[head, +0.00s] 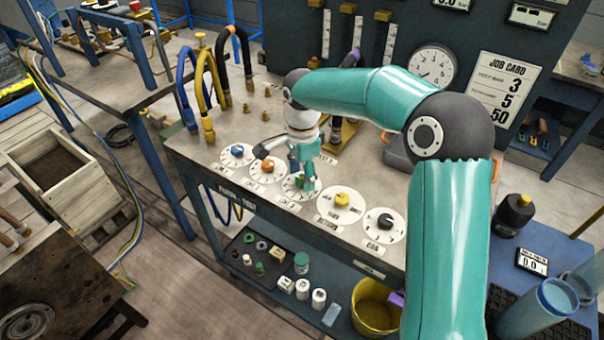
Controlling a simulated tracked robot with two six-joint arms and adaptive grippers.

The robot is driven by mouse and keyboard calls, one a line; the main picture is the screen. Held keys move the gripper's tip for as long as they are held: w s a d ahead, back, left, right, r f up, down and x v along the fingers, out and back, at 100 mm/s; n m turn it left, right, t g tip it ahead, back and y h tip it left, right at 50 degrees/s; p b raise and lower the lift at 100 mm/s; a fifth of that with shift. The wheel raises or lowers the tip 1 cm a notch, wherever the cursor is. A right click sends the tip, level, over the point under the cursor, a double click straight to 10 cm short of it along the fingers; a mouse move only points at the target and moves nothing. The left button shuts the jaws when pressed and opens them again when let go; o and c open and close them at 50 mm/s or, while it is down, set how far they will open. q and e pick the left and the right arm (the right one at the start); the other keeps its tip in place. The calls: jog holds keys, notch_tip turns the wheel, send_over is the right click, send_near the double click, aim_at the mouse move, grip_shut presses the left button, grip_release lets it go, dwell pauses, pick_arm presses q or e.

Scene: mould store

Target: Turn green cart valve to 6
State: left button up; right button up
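The cart (210,146) has a row of round white dials on its top, each with a coloured knob. The green valve knob (300,183) sits on the middle dial (290,190), between the orange and yellow ones. My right gripper (304,180) points down at this dial, with its teal fingers at the green knob and covering part of it. Whether the fingers are closed on the knob cannot be told. The dial's numbers and the knob's pointer are too small or hidden to read. My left gripper is not in view.
Blue (237,150), orange (267,165), yellow (342,199) and black (385,221) knobs flank the green one closely. Upright hoses (205,90) stand at the cart's back left. A gauge (432,67) and a job card (500,90) are behind. A yellow bucket (375,308) is on the lower shelf.

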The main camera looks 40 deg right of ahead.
aim_at(302, 178)
notch_tip(302, 178, up, 12)
dwell(0.7)
dwell(0.4)
